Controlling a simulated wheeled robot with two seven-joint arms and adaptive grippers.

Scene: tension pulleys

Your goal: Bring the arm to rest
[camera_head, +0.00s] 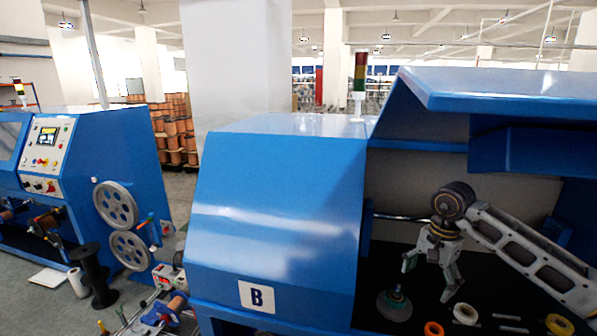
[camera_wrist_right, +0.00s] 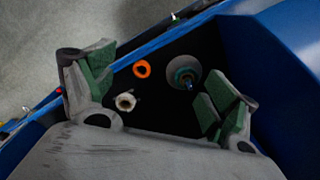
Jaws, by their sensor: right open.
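My right gripper (camera_head: 430,275) hangs inside the open bay of the blue machine marked B (camera_head: 278,230), with its arm coming in from the right. Its two green-padded fingers are spread apart with nothing between them. They also stand apart in the right wrist view (camera_wrist_right: 157,88). A grey disc with a green centre (camera_head: 394,306) sits below and slightly left of the fingers. It also shows in the wrist view (camera_wrist_right: 182,76), apart from the fingers. My left gripper is not in view.
The raised blue cover (camera_head: 490,90) overhangs my right arm. The machine's blue front housing (camera_head: 278,200) stands left of the bay.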

